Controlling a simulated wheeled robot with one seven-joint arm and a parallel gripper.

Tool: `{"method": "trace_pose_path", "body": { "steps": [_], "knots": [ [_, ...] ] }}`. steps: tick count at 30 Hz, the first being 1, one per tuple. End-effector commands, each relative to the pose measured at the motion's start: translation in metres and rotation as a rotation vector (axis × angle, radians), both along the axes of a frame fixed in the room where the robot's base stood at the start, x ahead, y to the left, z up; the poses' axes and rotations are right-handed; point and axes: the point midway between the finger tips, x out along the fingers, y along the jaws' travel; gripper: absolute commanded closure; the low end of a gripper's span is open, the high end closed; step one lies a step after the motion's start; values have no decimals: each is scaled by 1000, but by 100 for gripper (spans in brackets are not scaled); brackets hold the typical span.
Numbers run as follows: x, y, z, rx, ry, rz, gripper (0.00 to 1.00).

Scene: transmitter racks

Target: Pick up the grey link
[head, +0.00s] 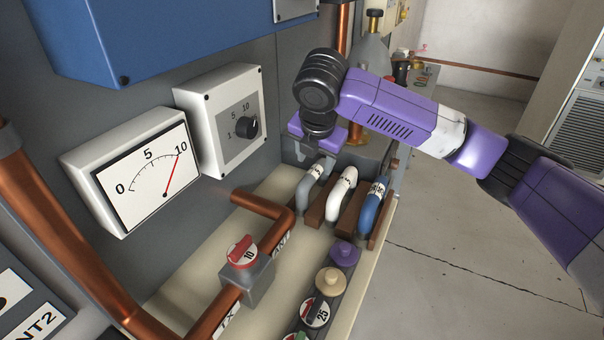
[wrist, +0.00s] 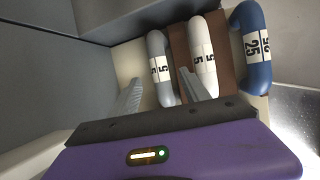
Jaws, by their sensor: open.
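The grey link (head: 312,181) is a curved tube with a white label, standing at the left end of a row of links on the bench. In the wrist view the grey link (wrist: 158,70) lies between my two open fingers. My gripper (head: 318,160) is above the far end of the grey link, pointing down. In the wrist view my gripper (wrist: 162,92) has one finger left of the grey link and the other at its right, overlapping the white link. I cannot tell whether either finger touches a link.
A white link (head: 342,192) and a blue link (head: 373,205) stand close to the right, with brown dividers between. A copper pipe (head: 262,204) with a red knob (head: 242,251) runs nearer. A meter box (head: 135,175) and a dial box (head: 222,120) are on the wall.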

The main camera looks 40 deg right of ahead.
Motion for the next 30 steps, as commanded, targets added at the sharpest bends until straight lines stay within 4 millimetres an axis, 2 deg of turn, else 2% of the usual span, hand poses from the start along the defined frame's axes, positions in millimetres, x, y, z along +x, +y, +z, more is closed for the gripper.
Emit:
{"method": "trace_pose_path", "body": {
  "steps": [11, 18, 30],
  "knots": [
    [9, -13, -34, -7, 12, -1, 46],
    [20, -21, -63, -7, 10, 0, 46],
    [22, -23, -69, -7, 9, 1, 46]
  ]
}}
